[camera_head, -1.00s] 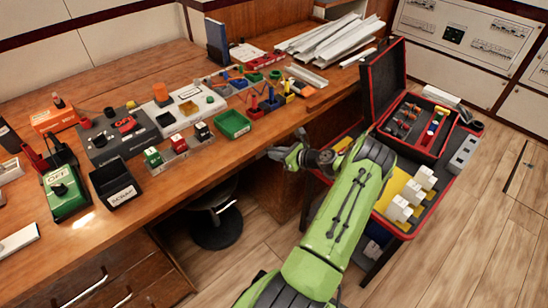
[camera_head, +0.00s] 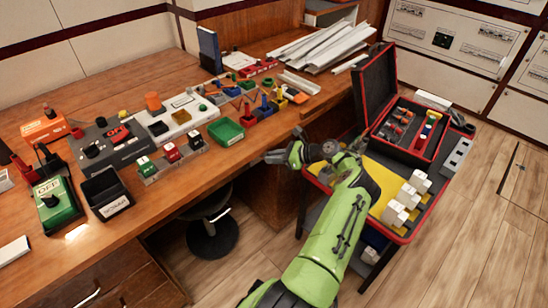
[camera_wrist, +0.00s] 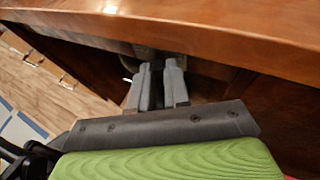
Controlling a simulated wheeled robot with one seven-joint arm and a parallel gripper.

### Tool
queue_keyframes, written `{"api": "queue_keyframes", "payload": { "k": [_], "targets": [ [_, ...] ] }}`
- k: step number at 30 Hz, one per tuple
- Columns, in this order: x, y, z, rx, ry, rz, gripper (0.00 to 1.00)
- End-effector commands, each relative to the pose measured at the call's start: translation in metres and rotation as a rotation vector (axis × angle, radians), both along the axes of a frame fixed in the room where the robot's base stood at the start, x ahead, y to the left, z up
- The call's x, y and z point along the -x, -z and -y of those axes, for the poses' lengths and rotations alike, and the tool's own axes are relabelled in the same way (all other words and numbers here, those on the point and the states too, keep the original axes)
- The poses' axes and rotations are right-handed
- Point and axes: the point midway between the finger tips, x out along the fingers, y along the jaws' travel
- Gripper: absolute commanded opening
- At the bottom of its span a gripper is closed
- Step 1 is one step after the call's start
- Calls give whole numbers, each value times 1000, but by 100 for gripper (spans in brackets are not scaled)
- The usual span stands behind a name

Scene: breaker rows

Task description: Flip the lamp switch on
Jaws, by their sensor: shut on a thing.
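A grey control box (camera_head: 117,142) on the bench carries black knobs and a red switch (camera_head: 118,134). A green box (camera_head: 56,204) with a black knob and a plate reading OFF stands at the left. I cannot tell which control is the lamp switch. An orange cap, perhaps a lamp (camera_head: 153,102), stands behind the grey box. My gripper (camera_head: 272,157) is by the bench's front edge, well right of these controls. In the wrist view its grey fingers (camera_wrist: 160,68) are close together, below the wooden edge. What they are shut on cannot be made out.
The bench edge (camera_wrist: 200,30) crosses above my fingers. Small breaker blocks (camera_head: 172,153), a green bin (camera_head: 226,131) and a black bin (camera_head: 106,193) stand near the bench front. A red-rimmed cart with an open case (camera_head: 409,130) is at right. A stool (camera_head: 212,238) stands below.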

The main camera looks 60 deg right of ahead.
Motion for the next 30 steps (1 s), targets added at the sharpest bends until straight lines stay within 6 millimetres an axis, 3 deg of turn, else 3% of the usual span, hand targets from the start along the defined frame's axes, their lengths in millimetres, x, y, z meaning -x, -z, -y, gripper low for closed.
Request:
{"api": "queue_keyframes", "payload": {
  "k": [4,5,9,20,23,30],
  "targets": [
    [-1,0,0,2,0,2,0],
    [-1,0,0,2,0,2,20],
    [-1,0,0,2,0,2,41],
    [5,-4,2,2,2,2,43],
    [23,-13,7,1,5,2,43],
    [84,-40,25,1,6,5,43]
  ]
}}
